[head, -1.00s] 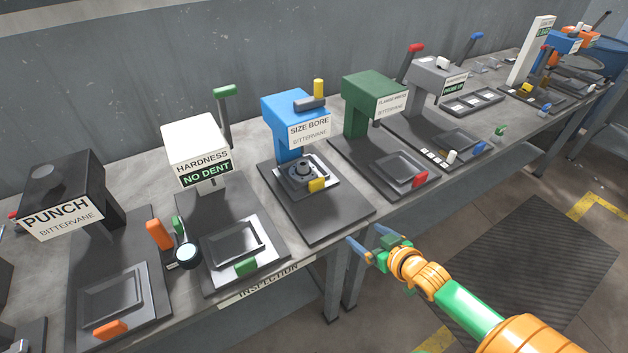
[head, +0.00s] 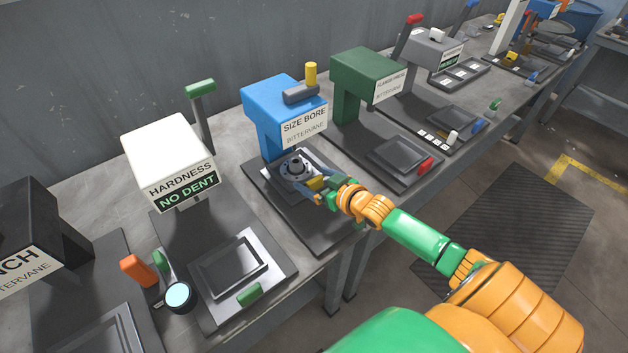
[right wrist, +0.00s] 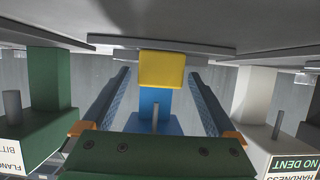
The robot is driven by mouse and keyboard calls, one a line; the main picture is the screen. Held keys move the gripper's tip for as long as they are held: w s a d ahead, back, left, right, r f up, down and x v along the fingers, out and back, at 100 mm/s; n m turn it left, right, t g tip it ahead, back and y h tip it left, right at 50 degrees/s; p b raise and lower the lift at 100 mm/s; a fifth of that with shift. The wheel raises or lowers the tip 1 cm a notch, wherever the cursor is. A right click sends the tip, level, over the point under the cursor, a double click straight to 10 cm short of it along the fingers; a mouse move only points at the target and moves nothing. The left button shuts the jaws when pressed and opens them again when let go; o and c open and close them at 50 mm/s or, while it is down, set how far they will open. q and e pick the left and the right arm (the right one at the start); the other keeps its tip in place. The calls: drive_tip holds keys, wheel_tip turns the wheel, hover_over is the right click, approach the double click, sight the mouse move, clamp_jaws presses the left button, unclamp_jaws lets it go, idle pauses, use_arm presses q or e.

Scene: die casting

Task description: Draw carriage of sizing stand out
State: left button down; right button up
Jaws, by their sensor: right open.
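The sizing stand (head: 285,105) is a blue press labelled SIZE BORE, with a yellow-knobbed lever on top. Its carriage (head: 272,182) sits under the blue head and bears a round grey metal part (head: 297,168). The carriage's yellow handle (head: 316,184) faces me, partly covered by my right gripper (head: 318,188). In the right wrist view the yellow handle (right wrist: 162,70) appears between the two blue fingers, with a gap on each side. My right gripper (right wrist: 160,80) is open there. My left gripper is out of view.
The white HARDNESS stand (head: 170,160) is to the left and the green flange stand (head: 365,85) to the right, each with its own tray. The floor before the bench (head: 510,240) is clear.

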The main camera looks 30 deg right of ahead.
drive_tip(key=shift+w, duration=0.2)
drive_tip(key=shift+s, duration=0.15)
drive_tip(key=shift+c, duration=0.8)
clamp_jaws()
